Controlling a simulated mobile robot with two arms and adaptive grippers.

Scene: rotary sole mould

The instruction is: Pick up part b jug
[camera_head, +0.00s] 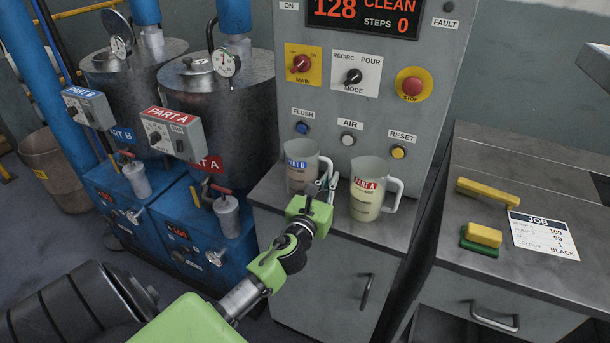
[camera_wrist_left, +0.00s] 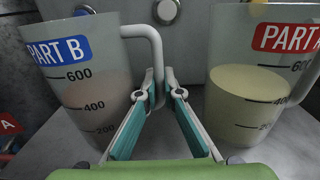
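The part B jug (camera_head: 303,168) stands upright on the grey counter below the control panel. It is clear, with a blue PART B label and some pinkish content, and its handle is on its right. My left gripper (camera_head: 320,190) is at that handle. In the left wrist view its fingers (camera_wrist_left: 160,84) lie on both sides of the handle of the part B jug (camera_wrist_left: 85,85), close against it, and look shut on it. The part A jug (camera_head: 374,192), with pale yellow liquid, stands just right; it also shows in the left wrist view (camera_wrist_left: 245,100). My right gripper is out of view.
The control panel (camera_head: 330,110) rises behind the jugs. Blue units with metal tanks (camera_head: 220,100) stand at the left. On the right bench lie a yellow bar (camera_head: 487,192), a yellow and green block (camera_head: 483,236) and a job card (camera_head: 543,236).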

